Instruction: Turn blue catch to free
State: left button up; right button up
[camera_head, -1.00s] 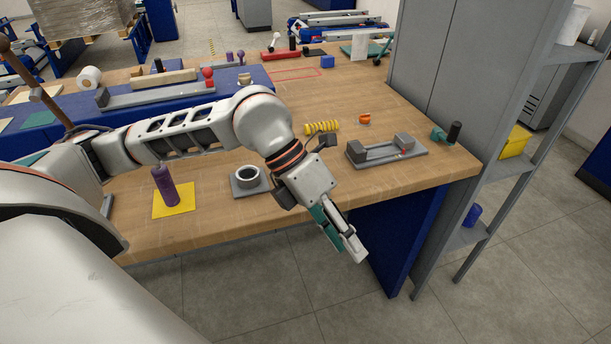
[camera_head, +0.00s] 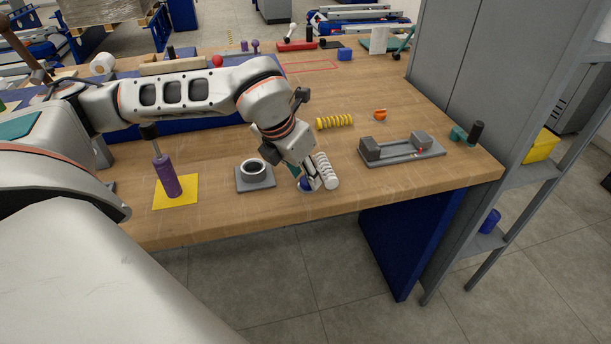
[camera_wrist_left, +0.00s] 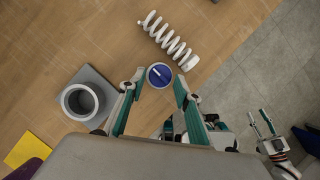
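The blue catch (camera_wrist_left: 160,75) is a round blue knob with a pale rim and a short white mark, seen from above in the left wrist view. In the head view the blue catch (camera_head: 306,185) shows partly, near the front edge of the wooden bench. My left gripper (camera_head: 309,181) is over it, pointing down. In the left wrist view the left gripper's fingers (camera_wrist_left: 160,82) are spread, one on each side of the catch; contact cannot be told. My right gripper (camera_wrist_left: 260,116) shows at the right of the wrist view, fingers apart and empty, away from the bench.
A white spring (camera_head: 326,170) lies close beside the catch. A grey block with a ring (camera_head: 254,174) stands to the left, and a purple-handled tool (camera_head: 166,176) on a yellow pad (camera_head: 190,193). A grey fixture (camera_head: 400,149) is to the right. The bench edge is close in front.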

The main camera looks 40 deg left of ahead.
pick_arm(q)
jog(key=shift+w+f, duration=0.2)
jog(key=shift+f, duration=0.3)
jog(key=c, duration=0.8)
jog(key=shift+c, duration=0.2)
